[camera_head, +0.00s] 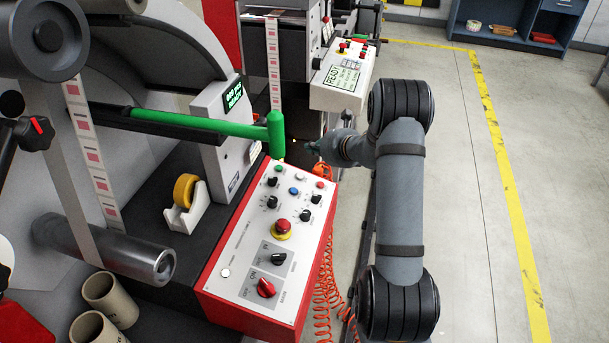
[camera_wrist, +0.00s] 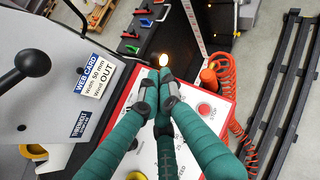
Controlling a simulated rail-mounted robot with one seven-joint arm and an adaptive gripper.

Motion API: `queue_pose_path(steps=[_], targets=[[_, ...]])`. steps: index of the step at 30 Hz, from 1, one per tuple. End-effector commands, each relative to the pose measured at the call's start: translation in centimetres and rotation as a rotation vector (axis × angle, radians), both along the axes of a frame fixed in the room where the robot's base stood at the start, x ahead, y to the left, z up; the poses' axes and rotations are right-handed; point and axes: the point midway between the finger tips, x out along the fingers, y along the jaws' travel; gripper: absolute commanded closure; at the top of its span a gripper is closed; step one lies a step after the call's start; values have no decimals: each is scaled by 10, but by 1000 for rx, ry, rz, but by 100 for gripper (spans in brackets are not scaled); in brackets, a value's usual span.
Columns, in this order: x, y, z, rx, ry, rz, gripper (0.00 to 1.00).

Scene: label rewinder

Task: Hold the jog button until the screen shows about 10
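The control panel (camera_head: 248,250) is a light sloping plate in a red housing, with several knobs and buttons. A green button (camera_head: 278,168), a blue button (camera_head: 293,190) and a red button (camera_head: 320,184) sit near its far end; I cannot read which is jog. In the wrist view the red button (camera_wrist: 207,110) is marked STOP. The small screen (camera_head: 233,95) has green text, too small to read surely. My gripper (camera_head: 308,147) is beyond the panel's far right corner. In the wrist view its teal fingers (camera_wrist: 160,80) meet at the tips over the panel's far edge, with nothing seen between them.
A green-tipped bar (camera_head: 200,124) juts out above the panel's far end. A red emergency stop (camera_head: 283,226) stands mid-panel. An orange coiled hose (camera_head: 325,290) hangs at its right side. Another machine's READY screen (camera_head: 342,76) is behind. Open floor lies right.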

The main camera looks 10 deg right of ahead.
Motion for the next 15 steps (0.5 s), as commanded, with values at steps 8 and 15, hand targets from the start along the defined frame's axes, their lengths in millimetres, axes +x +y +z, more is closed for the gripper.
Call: queue_pose_path(steps=[8,15], targets=[[-1,0,-1,-2,3,1,100],[0,2,-11,-2,4,2,100]])
